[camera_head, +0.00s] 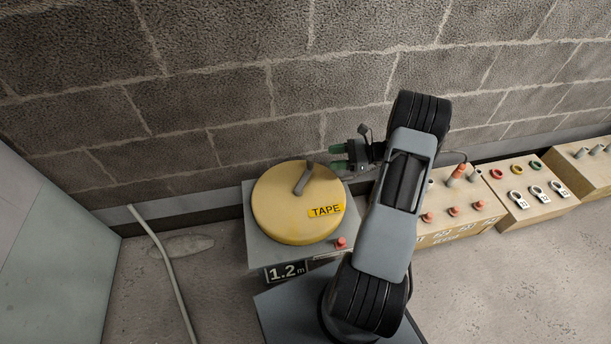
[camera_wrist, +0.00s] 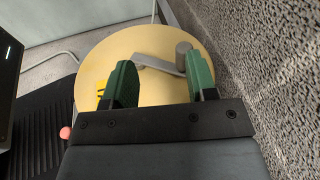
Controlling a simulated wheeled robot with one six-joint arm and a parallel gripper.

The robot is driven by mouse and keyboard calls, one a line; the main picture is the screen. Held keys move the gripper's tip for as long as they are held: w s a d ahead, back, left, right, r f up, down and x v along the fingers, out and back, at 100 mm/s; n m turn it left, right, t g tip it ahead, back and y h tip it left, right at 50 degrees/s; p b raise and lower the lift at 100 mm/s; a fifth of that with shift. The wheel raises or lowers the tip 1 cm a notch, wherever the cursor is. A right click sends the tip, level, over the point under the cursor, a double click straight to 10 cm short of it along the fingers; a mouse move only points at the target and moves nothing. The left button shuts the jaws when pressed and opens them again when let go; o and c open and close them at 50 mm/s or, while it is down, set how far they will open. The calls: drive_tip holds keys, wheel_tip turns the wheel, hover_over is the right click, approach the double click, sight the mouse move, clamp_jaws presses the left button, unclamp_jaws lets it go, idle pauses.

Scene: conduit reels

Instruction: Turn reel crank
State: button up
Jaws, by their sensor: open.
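A round yellow reel (camera_head: 290,222) with a "TAPE" label lies flat on a grey box marked "1.2 m" (camera_head: 262,250). A grey crank (camera_head: 304,180) with an upright knob sits on the reel's top, toward the far side. My gripper (camera_head: 338,158) is just right of the crank in the head view, with green fingers pointing left. In the wrist view my gripper (camera_wrist: 160,82) is open, and the crank (camera_wrist: 165,64) shows beyond and between the fingertips, its knob near the right finger. I see no clear contact. The fingers hide part of the reel (camera_wrist: 150,45).
A brick wall (camera_head: 240,90) stands close behind the reel. A red button (camera_head: 340,242) is on the grey box's front right corner. Wooden boxes (camera_head: 530,185) with several fittings stand to the right. A pale hose (camera_head: 165,260) lies at left on open floor.

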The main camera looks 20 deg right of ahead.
sight(311, 163)
drive_tip(key=d+f+m+t+b, duration=0.2)
drive_tip(key=d+f+m+t, duration=0.1)
drive_tip(key=f, duration=0.4)
drive_tip(key=b+x, duration=0.1)
drive_tip(key=x, duration=0.2)
drive_tip(key=b+x, duration=0.1)
drive_tip(key=x, duration=0.3)
drive_tip(key=b+x, duration=0.1)
drive_tip(key=x, duration=0.2)
drive_tip(key=shift+w+a+r, duration=0.25)
drive_tip(key=shift+w+r, duration=0.05)
drive_tip(key=shift+w, duration=0.1)
drive_tip(key=shift+b+x, duration=0.3)
drive_tip(key=shift+x, duration=0.7)
drive_tip(key=shift+r, duration=0.15)
drive_tip(key=shift+c, duration=0.5)
clamp_jaws()
